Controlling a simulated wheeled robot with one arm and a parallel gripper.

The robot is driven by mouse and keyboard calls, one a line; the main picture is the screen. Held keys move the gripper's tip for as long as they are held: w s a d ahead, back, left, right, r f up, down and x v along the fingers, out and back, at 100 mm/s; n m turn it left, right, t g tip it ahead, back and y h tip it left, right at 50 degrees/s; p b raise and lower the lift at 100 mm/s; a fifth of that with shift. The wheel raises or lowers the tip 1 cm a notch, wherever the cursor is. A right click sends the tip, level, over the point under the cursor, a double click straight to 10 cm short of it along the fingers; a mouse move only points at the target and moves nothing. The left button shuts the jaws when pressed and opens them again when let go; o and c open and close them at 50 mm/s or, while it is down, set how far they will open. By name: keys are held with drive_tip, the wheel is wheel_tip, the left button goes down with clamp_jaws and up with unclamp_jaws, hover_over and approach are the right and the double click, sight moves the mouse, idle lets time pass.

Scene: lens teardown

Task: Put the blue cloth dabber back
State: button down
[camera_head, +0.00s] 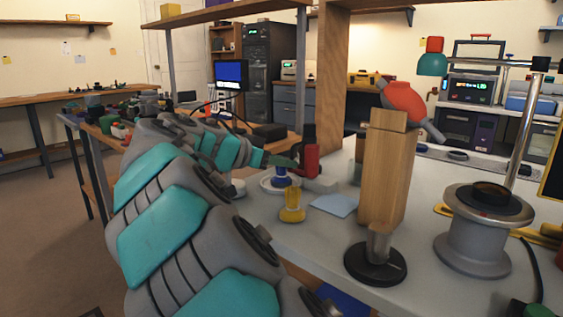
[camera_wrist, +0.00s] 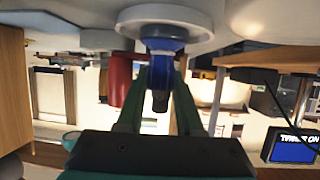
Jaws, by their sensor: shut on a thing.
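The blue dabber (camera_head: 281,180) stands upright at a white round dish (camera_head: 268,187) on the grey bench. My gripper (camera_head: 283,166) reaches in from the left and is shut on it near its top. In the wrist view, which looks upside down, the dabber (camera_wrist: 163,48) sits between the two green fingers of my gripper (camera_wrist: 163,68). Its dark end points down in the picture, and its blue end meets the white dish (camera_wrist: 165,16). I cannot tell whether it rests fully in the dish.
A yellow piece (camera_head: 292,206) stands just in front of the dish. A red object (camera_head: 311,160) is close behind my gripper. A pale blue sheet (camera_head: 335,205), a tall wooden block (camera_head: 386,175) and a black-based stand (camera_head: 375,264) are to the right.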

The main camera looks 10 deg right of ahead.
drive_tip(key=c, duration=0.6)
unclamp_jaws()
drive_tip(key=shift+o, duration=0.2)
drive_tip(key=v, duration=1.2)
